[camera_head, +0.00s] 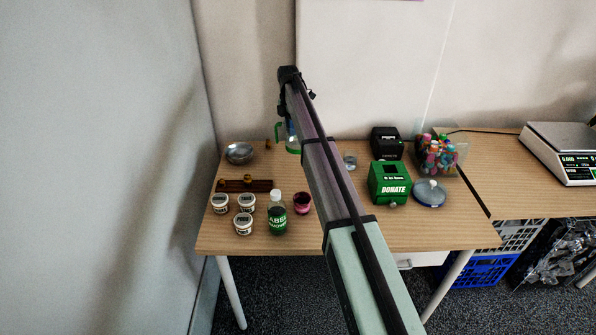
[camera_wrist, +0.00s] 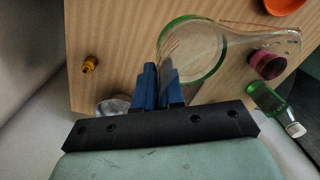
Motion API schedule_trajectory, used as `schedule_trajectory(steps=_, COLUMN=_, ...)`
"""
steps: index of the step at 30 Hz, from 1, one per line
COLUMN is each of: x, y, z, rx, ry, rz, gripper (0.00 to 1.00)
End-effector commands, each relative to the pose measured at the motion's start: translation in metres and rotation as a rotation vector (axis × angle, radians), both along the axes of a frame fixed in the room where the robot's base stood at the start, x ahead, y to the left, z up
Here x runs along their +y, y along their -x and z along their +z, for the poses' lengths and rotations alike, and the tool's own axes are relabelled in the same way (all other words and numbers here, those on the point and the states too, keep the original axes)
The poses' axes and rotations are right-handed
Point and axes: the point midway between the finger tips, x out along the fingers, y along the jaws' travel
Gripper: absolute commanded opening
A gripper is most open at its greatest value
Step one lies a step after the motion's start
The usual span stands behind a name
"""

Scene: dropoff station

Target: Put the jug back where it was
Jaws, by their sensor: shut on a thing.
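The jug is clear glass with green edging. In the head view the jug (camera_head: 293,150) shows near the table's back edge, partly hidden behind my arm, with a green handle on its left side. In the wrist view the jug (camera_wrist: 195,50) fills the upper middle, its green-edged round end towards my gripper. My gripper (camera_wrist: 158,90) has blue fingers close together at the jug's near left edge, shut on it. The exact place of the grip is unclear. In the head view the fingers are mostly hidden. I cannot tell whether the jug touches the table.
A green donation box (camera_head: 389,183) stands right of my arm. A wall closes off the left.

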Motion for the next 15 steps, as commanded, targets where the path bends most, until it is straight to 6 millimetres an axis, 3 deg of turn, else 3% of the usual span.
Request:
schedule_trajectory(steps=8, x=0.0, y=0.002, z=-0.003, rx=0.005, ry=-0.004, rz=0.083, gripper=0.0)
schedule_trajectory(steps=15, x=0.0, y=0.002, z=-0.032, rx=0.006, ry=-0.003, rz=0.087, gripper=0.0)
